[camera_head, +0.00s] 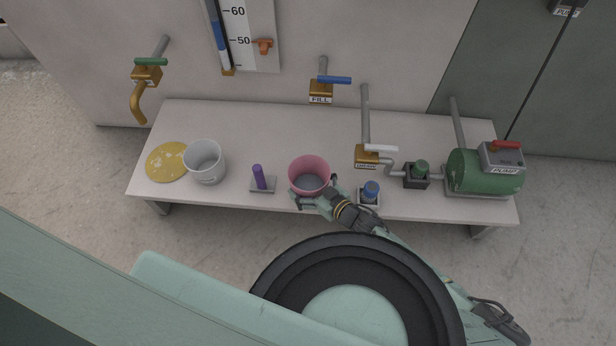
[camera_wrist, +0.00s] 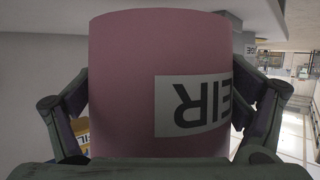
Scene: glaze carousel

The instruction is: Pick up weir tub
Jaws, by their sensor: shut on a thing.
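The weir tub (camera_head: 309,172) is a pink, open-topped tub at the middle of the bench in the head view. In the wrist view the pink tub (camera_wrist: 125,85) fills the middle, with part of a white label reading "EIR" upside down. My gripper (camera_head: 316,200) reaches it from the bench's front edge. Its fingers (camera_wrist: 160,115) lie on both sides of the tub and are shut on it. The tub looks upright. I cannot tell whether its base touches the bench.
The bench (camera_head: 240,125) also bears a white bucket (camera_head: 205,163), a yellow disc (camera_head: 166,161), a purple-handled piece (camera_head: 261,180), a blue-capped piece (camera_head: 370,192) and a green pump (camera_head: 484,172). The fill tap (camera_head: 321,88) and drain valve (camera_head: 368,156) are behind. Bare bench lies behind the tub.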

